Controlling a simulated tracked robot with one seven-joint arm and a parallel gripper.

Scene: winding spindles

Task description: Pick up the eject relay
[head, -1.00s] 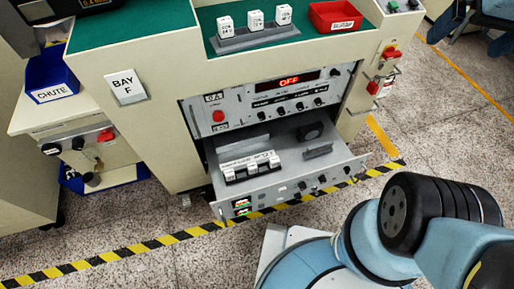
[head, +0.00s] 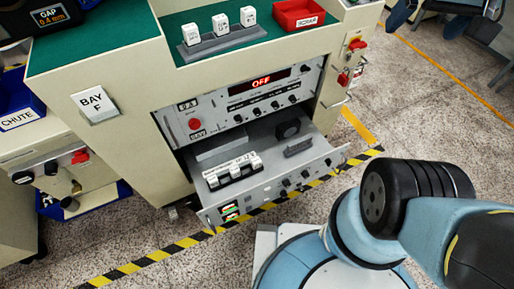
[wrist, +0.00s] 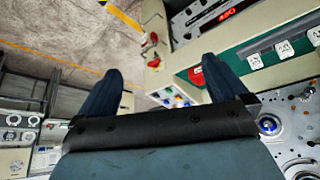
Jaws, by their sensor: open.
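The lettering is too small to tell which piece is the eject relay. My gripper (wrist: 162,68) is open, with nothing between its two dark blue fingers. It is outside the head view, and the drawer's relays are not visible in the wrist view.
A red scrap bin (head: 300,14) stands beside the rack. A blue chute bin (head: 18,117) is at the left. Striped floor tape (head: 190,242) runs before the cabinet, with bare floor around it.

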